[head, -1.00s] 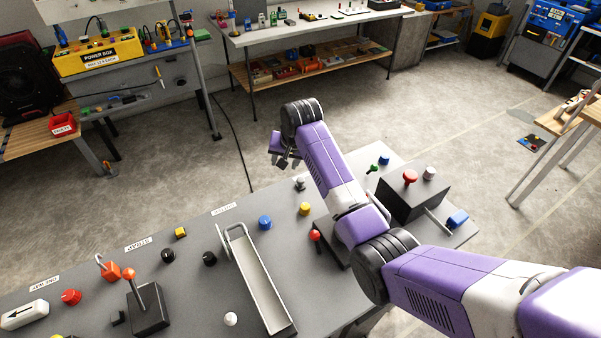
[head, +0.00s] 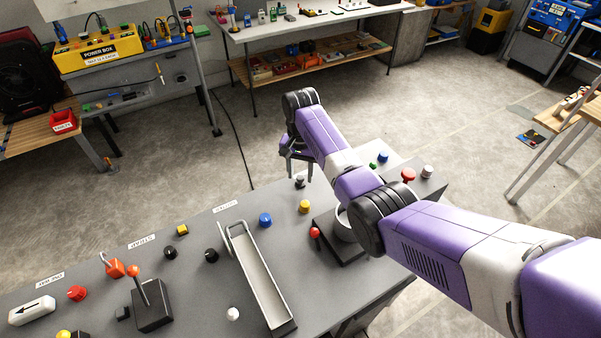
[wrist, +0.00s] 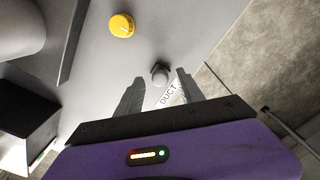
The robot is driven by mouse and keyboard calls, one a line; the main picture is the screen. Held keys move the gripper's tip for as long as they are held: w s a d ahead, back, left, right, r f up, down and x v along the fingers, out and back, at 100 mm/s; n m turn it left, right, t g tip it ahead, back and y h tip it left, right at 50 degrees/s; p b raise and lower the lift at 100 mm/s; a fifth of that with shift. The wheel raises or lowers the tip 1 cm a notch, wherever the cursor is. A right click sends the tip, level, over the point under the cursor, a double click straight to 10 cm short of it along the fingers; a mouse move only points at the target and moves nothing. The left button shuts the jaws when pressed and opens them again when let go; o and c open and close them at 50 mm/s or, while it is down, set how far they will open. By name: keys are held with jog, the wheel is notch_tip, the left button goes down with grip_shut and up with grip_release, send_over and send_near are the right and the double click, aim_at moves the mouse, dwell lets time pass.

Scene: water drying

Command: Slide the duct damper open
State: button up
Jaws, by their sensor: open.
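A small grey knob (wrist: 160,72) stands on the grey bench top, close to a white label reading DUCT (wrist: 170,95) in the wrist view. In the head view the knob (head: 300,183) is near the bench's far edge. My gripper (head: 297,168) is open over that edge, fingers pointing down. In the wrist view the knob appears between the tips of my open gripper (wrist: 160,83), with nothing held. I cannot tell whether the fingers reach down to its height. The DUCT label is hard to make out in the head view, and no separate damper plate can be identified.
A yellow knob (head: 304,206) and a blue knob (head: 265,219) stand near the grey one. A long metal channel (head: 262,280) and a red-knobbed black block (head: 338,246) are closer. My arm hides part of the bench's right side.

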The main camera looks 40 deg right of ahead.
jog(key=shift+f, duration=0.25)
grip_shut()
dwell(1.4)
